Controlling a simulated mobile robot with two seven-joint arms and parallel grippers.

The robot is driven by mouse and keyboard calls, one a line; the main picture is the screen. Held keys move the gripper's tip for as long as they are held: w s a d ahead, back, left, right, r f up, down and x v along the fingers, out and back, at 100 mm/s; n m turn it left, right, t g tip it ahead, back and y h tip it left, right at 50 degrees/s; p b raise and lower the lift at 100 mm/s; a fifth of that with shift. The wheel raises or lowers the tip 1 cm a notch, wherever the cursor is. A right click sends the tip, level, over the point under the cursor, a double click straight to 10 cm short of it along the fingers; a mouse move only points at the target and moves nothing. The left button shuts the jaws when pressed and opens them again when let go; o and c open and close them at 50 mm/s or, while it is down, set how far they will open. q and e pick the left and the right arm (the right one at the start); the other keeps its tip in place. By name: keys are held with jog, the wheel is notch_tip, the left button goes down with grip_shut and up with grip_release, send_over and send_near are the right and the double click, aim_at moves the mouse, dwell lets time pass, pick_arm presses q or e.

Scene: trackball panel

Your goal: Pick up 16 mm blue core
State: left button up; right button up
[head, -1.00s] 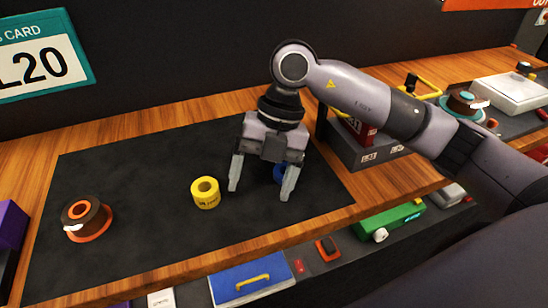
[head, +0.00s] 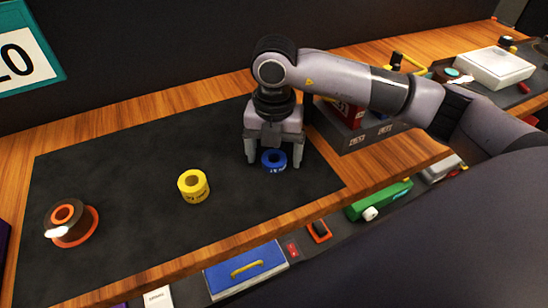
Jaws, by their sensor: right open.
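The blue core (head: 274,160) is a short ring standing on the dark mat (head: 120,170) on the wooden bench. My right gripper (head: 273,163) is directly above and around it, pointing down, with one finger on the left and one on the right of the core. The fingers are open, and I see a small gap on each side of the core. The core's front and top opening show; its rear is partly hidden by the gripper. My left gripper is not in view.
A yellow core (head: 193,187) stands on the mat to the left. An orange and brown spool (head: 70,222) is at the far left. A blue case (head: 246,271) lies below the bench edge.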

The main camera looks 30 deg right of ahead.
jog(key=c, duration=1.1)
jog(key=shift+r, duration=0.1)
